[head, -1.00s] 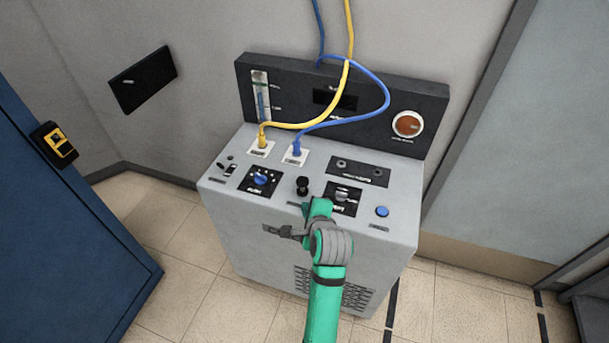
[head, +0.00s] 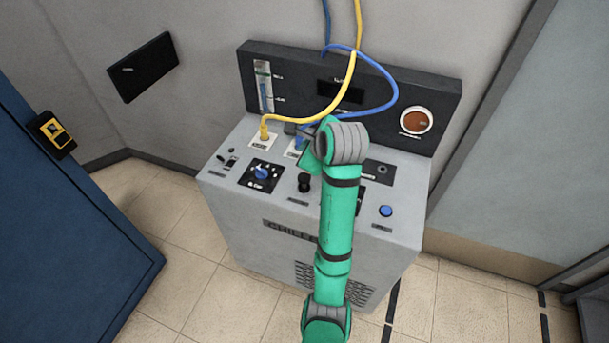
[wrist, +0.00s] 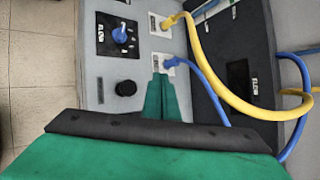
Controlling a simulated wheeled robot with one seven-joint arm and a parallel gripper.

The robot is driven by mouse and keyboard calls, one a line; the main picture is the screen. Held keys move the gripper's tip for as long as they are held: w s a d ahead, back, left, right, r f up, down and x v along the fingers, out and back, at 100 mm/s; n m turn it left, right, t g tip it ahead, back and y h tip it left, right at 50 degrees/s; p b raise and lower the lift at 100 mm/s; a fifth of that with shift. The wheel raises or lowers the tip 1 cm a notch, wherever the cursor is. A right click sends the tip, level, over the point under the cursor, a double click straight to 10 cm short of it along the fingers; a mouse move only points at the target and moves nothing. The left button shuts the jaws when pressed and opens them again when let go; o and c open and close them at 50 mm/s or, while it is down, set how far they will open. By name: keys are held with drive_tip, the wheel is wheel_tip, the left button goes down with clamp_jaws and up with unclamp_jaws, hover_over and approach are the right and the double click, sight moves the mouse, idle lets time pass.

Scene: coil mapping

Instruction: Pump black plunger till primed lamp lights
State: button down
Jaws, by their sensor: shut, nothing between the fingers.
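The black plunger (head: 305,182) stands upright on the top of the grey chiller cabinet (head: 240,215). It shows as a dark round knob in the wrist view (wrist: 126,88). My gripper (head: 307,166) is shut and empty above the cabinet top. In the wrist view its green fingers (wrist: 160,80) are beside the plunger, apart from it, and close to the blue hose fitting. My arm partly hides the gripper in the head view. A round orange-brown lamp (head: 415,121) sits on the back panel. Its label is too small to read, and it looks dull.
Yellow (head: 300,125) and blue (head: 375,108) hoses loop over the cabinet's rear into white-plated ports. A blue knob (head: 262,173) is left of the plunger and a blue button (head: 386,211) is at the right. A blue door or panel (head: 60,240) stands at left.

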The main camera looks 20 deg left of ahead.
sight(304, 177)
drive_tip(key=shift+f, duration=4.4)
drive_tip(key=shift+f, duration=0.2)
drive_tip(key=shift+f, duration=0.2)
drive_tip(key=shift+f, duration=1.55)
idle(0.3)
idle(0.3)
drive_tip(key=shift+r, duration=1.95)
